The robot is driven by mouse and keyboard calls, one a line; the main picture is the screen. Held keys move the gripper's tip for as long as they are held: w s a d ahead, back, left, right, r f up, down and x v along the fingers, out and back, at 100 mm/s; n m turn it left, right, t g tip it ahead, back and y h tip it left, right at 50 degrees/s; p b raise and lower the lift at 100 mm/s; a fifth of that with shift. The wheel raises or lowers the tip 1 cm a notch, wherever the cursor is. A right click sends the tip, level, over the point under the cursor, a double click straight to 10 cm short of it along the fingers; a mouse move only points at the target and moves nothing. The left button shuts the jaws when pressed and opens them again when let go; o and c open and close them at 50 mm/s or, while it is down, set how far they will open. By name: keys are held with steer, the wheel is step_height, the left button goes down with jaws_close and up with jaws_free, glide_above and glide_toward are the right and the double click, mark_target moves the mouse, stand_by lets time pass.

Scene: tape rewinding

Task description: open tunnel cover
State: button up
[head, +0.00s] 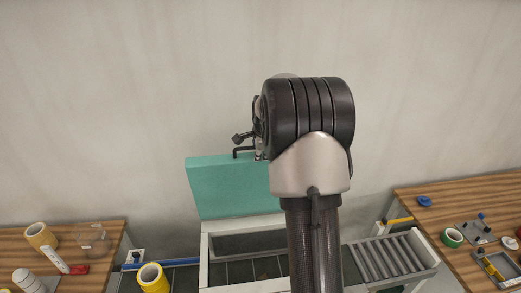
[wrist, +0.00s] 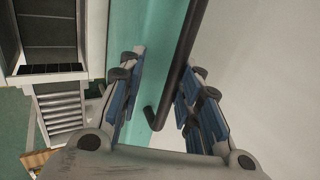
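The teal tunnel cover (head: 228,188) stands raised and slightly tilted at the back of the white-framed tunnel, and the tunnel's top is uncovered. In the wrist view the cover is a teal band (wrist: 150,25). A black bar handle (head: 243,151) is at the cover's upper edge. It also shows in the wrist view (wrist: 176,80), running between the fingers with its bent end near the palm. In the head view my arm hides most of the gripper and the cover's right part.
The white tunnel frame (head: 207,277) stands below the cover, with a roller conveyor (head: 390,258) to its right. A yellow tape roll (head: 153,279) is at the left. Wooden tables with tape rolls and small parts stand on both sides. A plain wall is behind.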

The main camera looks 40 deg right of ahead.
steer(key=v, duration=1.1)
steer(key=shift+r, duration=0.4)
steer(key=shift+s+a, duration=0.1)
